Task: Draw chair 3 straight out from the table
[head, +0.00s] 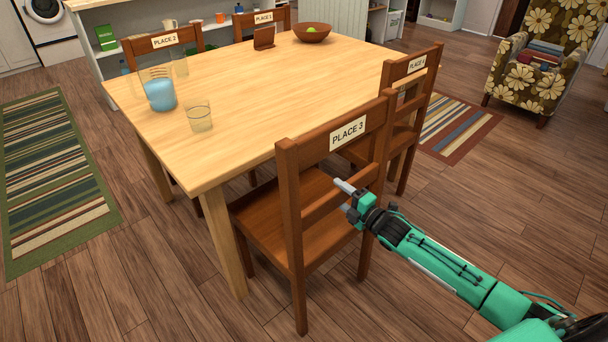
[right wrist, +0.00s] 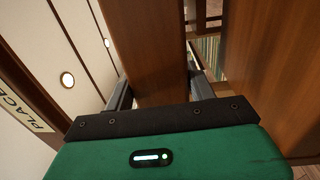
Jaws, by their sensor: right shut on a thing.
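Chair 3 (head: 289,220) is brown wood with a white "PLACE 3" label (head: 348,134) on its top rail. It stands upright at the table's near edge, its back towards me and its seat (head: 262,215) partly under the tabletop. The pale wooden table (head: 250,75) lies beyond it. My right gripper (head: 342,196) is at the lower crosspiece of the chair's back. In the right wrist view, my right gripper's fingers (right wrist: 160,88) lie on both sides of a brown wooden rail (right wrist: 150,50) and are shut on it. My left gripper is not in view.
Chair 4 (head: 412,72) stands close to the right of chair 3. A blue-filled pitcher (head: 160,92), a glass (head: 199,116) and a bowl (head: 312,33) are on the table. A flowered armchair (head: 535,65) is at the far right. The floor this side of chair 3 is clear.

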